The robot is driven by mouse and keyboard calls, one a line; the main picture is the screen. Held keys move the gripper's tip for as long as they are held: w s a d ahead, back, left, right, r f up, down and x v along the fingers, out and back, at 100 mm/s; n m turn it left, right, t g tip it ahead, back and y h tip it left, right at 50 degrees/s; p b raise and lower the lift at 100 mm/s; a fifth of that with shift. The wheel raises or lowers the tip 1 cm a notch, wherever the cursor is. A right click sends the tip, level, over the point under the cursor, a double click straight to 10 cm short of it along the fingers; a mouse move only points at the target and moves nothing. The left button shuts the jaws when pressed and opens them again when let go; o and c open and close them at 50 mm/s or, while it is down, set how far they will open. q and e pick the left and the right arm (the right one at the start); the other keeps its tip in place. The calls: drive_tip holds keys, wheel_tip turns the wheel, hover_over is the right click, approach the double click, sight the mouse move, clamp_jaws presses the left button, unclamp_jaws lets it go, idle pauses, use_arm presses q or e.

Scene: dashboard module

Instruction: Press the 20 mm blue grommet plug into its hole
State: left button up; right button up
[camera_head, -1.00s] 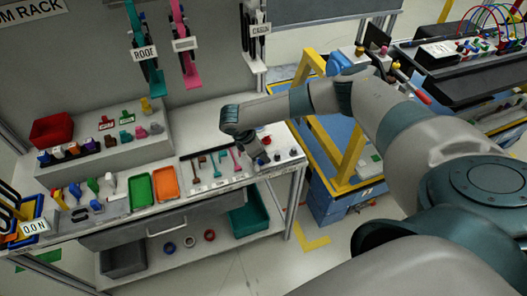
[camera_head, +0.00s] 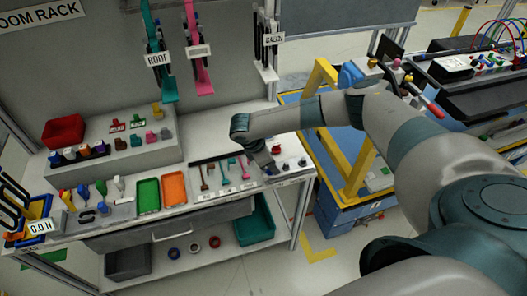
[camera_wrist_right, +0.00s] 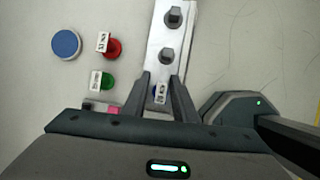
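My right gripper (camera_head: 268,168) reaches down over the right end of the workbench. In the right wrist view its two fingers (camera_wrist_right: 161,80) stand apart, with a small white label and a bit of a blue part (camera_wrist_right: 155,92) between them. Clear gaps show beside the label, so the fingers do not look closed on it. Most of that blue part is hidden. A metal strip (camera_wrist_right: 183,32) with two grey pegs (camera_wrist_right: 167,53) lies beyond the fingertips. A round blue disc (camera_wrist_right: 66,44) lies apart at the upper left. I cannot identify the plug's hole. My left gripper is not in view.
A red labelled plug (camera_wrist_right: 113,48) and a green one (camera_wrist_right: 108,81) lie left of the fingers. Green (camera_head: 148,195) and orange (camera_head: 174,188) trays sit farther left on the bench. A yellow-framed cart (camera_head: 360,170) stands right of the bench.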

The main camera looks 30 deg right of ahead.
drive_tip(key=shift+a+r, duration=0.35)
drive_tip(key=shift+r, duration=0.2)
drive_tip(key=b+v, duration=0.4)
drive_tip(key=v, duration=1.2)
drive_tip(key=shift+r+b, duration=0.15)
drive_tip(key=shift+b, duration=0.2)
drive_tip(key=shift+d, duration=0.1)
